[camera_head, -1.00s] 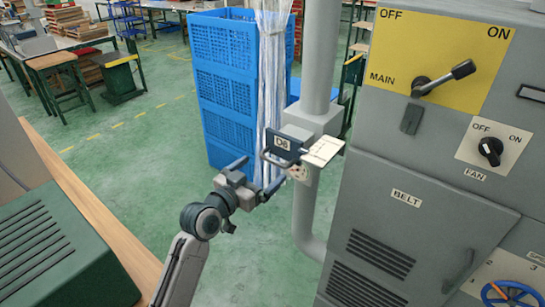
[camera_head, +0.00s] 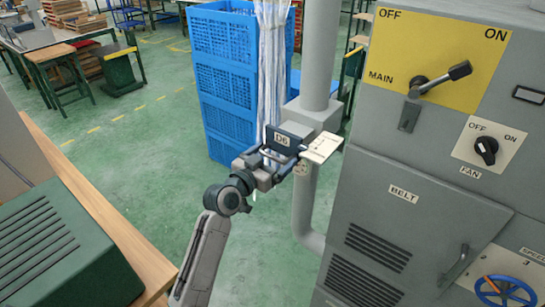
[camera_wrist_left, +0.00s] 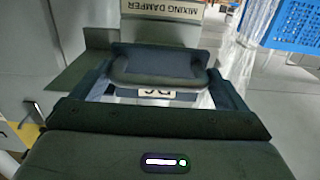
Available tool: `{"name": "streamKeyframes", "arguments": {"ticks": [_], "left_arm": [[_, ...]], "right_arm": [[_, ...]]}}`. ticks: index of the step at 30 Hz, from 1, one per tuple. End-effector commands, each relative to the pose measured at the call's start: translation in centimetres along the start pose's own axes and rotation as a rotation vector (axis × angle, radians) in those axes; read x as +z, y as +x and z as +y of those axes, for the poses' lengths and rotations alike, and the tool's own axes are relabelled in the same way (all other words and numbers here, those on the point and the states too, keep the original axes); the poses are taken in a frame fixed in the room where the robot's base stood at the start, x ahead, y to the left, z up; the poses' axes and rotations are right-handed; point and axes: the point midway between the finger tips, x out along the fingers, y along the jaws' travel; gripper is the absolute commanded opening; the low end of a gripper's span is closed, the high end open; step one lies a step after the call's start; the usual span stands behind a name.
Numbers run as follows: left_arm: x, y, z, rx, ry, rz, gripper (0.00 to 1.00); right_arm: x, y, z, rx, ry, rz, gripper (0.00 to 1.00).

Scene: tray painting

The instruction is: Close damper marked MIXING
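The damper is a slide plate set in a box (camera_head: 313,117) on the grey vertical pipe. Its dark front plate marked D6 (camera_head: 283,140) carries a U-shaped handle (camera_head: 277,155). A pale tag (camera_head: 322,148) sticks out on the right. In the left wrist view a label (camera_wrist_left: 162,6) reads MIXING DAMPER, and the handle (camera_wrist_left: 158,82) lies between my fingers. My left gripper (camera_head: 275,168) is open, with one finger on each side of the handle. I cannot tell whether the fingers touch it. My right gripper is not in view.
A grey control cabinet (camera_head: 430,150) with MAIN and FAN switches and a BELT door stands close on the right. Blue stacked crates (camera_head: 222,75) and hanging clear strips (camera_head: 271,60) are behind the damper. A green machine cover (camera_head: 60,250) is at lower left. Green floor is open between.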

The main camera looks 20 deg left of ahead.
Motion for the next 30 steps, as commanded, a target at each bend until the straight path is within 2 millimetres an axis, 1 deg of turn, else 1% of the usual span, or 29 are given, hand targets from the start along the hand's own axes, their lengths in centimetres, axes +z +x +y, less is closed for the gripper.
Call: {"name": "streamKeyframes", "arguments": {"ticks": [2, 5, 12, 15, 19, 28, 29, 30], "left_arm": [[0.1, 0.3, 0.0, 0.0, -0.001, 0.0, 0.54], [0.3, 1.5, 0.0, 0.0, -0.002, 0.003, 0.54], [0.3, 6.3, 0.0, 0.0, -0.002, 0.004, 0.54], [0.2, 7.6, 0.0, 0.0, -0.002, 0.003, 0.54], [0.1, 8.4, 0.0, 0.0, -0.002, 0.001, 0.53], [-0.2, 8.4, 0.0, 0.0, -0.001, 0.002, 0.53], [-0.2, 8.4, 0.0, 0.0, -0.001, 0.003, 1.0], [-0.2, 8.4, 0.0, 0.0, -0.001, 0.003, 1.0]], "right_arm": [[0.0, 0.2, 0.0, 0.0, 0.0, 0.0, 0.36], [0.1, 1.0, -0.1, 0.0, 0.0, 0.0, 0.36], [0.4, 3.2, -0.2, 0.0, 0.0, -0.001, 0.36], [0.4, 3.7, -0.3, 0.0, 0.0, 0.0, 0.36], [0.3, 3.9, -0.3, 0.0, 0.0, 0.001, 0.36], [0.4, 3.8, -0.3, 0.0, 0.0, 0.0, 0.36], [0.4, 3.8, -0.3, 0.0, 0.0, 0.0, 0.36], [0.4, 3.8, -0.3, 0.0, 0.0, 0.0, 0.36]]}}
